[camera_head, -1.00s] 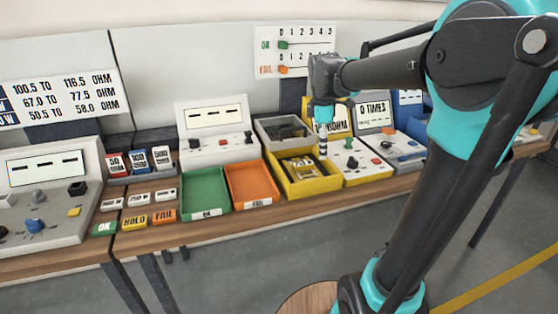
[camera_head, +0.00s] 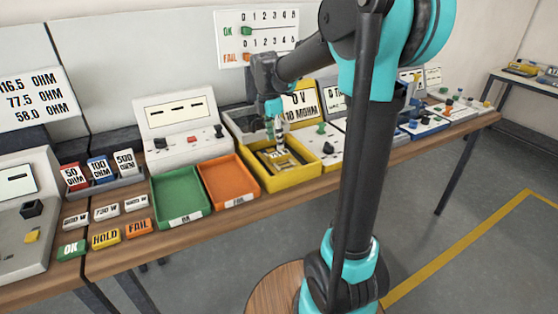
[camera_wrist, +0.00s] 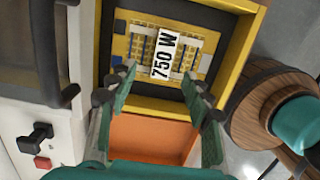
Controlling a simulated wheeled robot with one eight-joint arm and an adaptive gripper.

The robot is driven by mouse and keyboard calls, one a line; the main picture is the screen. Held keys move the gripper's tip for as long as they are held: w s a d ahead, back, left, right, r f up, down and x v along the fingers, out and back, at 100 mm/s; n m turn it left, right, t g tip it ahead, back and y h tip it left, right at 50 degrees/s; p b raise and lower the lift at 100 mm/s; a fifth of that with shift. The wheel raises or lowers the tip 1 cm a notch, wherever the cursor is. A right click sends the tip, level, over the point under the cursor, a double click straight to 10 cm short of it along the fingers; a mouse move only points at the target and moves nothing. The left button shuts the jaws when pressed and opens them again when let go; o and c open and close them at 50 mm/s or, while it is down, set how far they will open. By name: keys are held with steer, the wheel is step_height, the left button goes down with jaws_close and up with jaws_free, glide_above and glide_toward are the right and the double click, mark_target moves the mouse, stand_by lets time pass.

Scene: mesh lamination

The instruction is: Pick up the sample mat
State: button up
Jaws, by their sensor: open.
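The sample mat (camera_wrist: 146,43) is a yellow mesh piece with a white "750 W" label and dark and light strips. It lies in a yellow tray with a dark floor (camera_wrist: 104,80). In the head view the mat (camera_head: 266,161) is partly covered by my gripper. My gripper (camera_wrist: 158,84) is open and empty above the tray, with its two green fingers spread on either side of the mat's lower part in the wrist view. In the head view my gripper (camera_head: 279,142) points down over the yellow tray (camera_head: 290,184). I cannot tell the exact height of the fingertips above the mat.
The orange tray (camera_head: 228,180) stands left of the yellow tray, and the green tray (camera_head: 180,196) left of that. Label blocks, such as HOLD (camera_head: 105,238), lie at the left.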

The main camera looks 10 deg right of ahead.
mark_target(279, 154)
steer(key=shift+d+f, duration=0.25)
steer(key=shift+f, duration=0.8)
steer(key=shift+d+f, duration=0.2)
steer(key=shift+f, duration=0.8)
steer(key=shift+d+f, duration=0.25)
steer(key=shift+f, duration=0.8)
steer(key=shift+c, duration=0.5)
jaws_close()
